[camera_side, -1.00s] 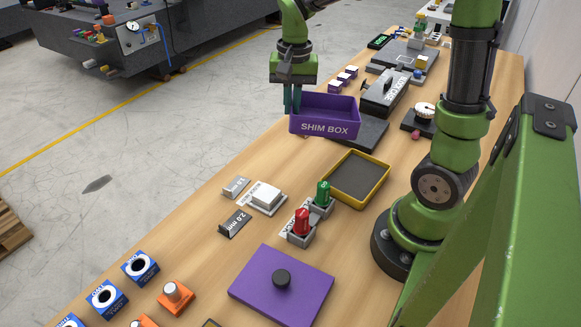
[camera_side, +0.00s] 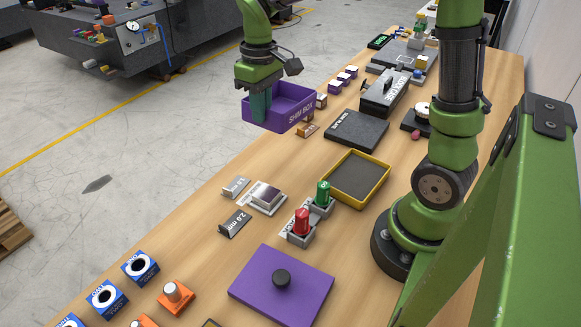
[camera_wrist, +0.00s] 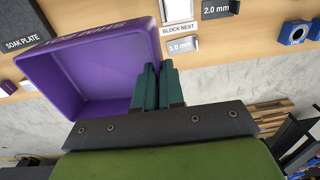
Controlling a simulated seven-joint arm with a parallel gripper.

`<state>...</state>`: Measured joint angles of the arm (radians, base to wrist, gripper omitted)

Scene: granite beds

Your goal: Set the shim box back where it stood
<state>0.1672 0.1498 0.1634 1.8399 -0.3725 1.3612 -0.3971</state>
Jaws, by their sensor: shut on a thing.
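The shim box (camera_side: 292,117) is an open purple tray with white lettering. My gripper (camera_side: 260,106) is shut on one of its walls and holds it up near the table's left edge, in front of the floor in the side view. In the wrist view the shim box (camera_wrist: 95,75) looks empty inside, and the green fingers of my gripper (camera_wrist: 159,85) close on its right wall. The dark soak plate (camera_side: 357,128) lies bare on the table to the right of the box. The box's underside is hidden.
A yellow-rimmed tray (camera_side: 384,188), red and green knobbed pieces (camera_side: 302,222) and the block nest (camera_side: 266,198) stand nearer. A purple lid (camera_side: 300,302) with a black knob lies in front. A small brown block (camera_side: 307,130) lies near the box.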

